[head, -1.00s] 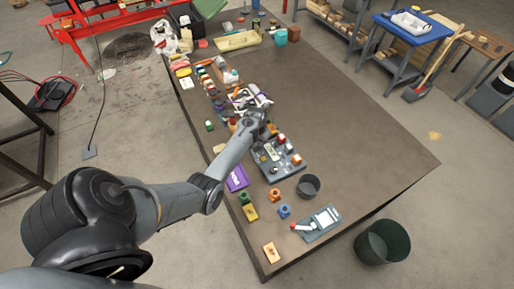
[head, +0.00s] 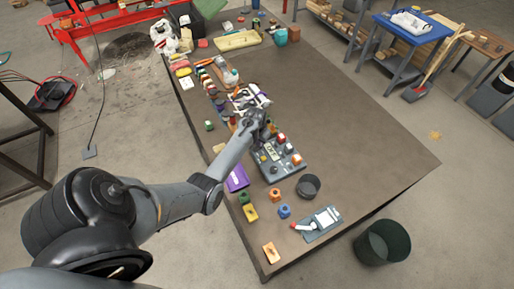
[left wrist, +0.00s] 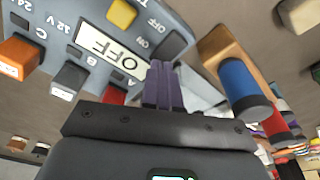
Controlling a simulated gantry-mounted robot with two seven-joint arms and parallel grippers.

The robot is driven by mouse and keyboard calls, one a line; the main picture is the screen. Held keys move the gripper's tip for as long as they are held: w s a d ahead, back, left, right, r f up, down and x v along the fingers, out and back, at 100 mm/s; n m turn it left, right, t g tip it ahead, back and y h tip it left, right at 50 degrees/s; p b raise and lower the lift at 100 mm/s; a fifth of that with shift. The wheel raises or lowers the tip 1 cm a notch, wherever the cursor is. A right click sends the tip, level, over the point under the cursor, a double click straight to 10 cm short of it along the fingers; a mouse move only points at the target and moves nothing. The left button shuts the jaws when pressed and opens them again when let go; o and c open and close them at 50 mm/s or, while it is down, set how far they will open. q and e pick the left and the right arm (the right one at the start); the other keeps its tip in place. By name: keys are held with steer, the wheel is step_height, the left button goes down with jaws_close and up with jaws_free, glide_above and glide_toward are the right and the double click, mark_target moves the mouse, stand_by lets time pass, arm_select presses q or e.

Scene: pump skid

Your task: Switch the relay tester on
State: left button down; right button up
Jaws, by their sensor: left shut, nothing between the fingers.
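The relay tester is a grey-blue panel box on the table. In the head view the relay tester (head: 290,167) lies partly under my left gripper (head: 262,136). In the left wrist view its panel (left wrist: 68,22) appears upside down, with a display (left wrist: 110,52) reading OFF. A dark switch (left wrist: 172,46) sits beside the ON and OFF labels, near a yellow button (left wrist: 122,13). Orange, grey and red blocks stand by the letters C, B and A. The purple fingers of my left gripper (left wrist: 163,84) are shut and empty, close to the switch; contact cannot be told.
A wooden block with a blue cylinder (left wrist: 238,85) stands close beside the fingers in the left wrist view. A dark bowl (head: 309,186) and a grey device (head: 320,223) are nearer the table's front. The table's right side is clear.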

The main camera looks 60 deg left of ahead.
arm_select(q)
steer(key=shift+f+b, duration=0.35)
steer(key=shift+f, duration=0.25)
stand_by(0.3)
step_height(320, 180, up, 3)
steer(key=p, duration=0.3)
steer(key=shift+f, duration=0.2)
step_height(320, 180, up, 4)
steer(key=p, duration=0.5)
steer(key=shift+r, duration=0.25)
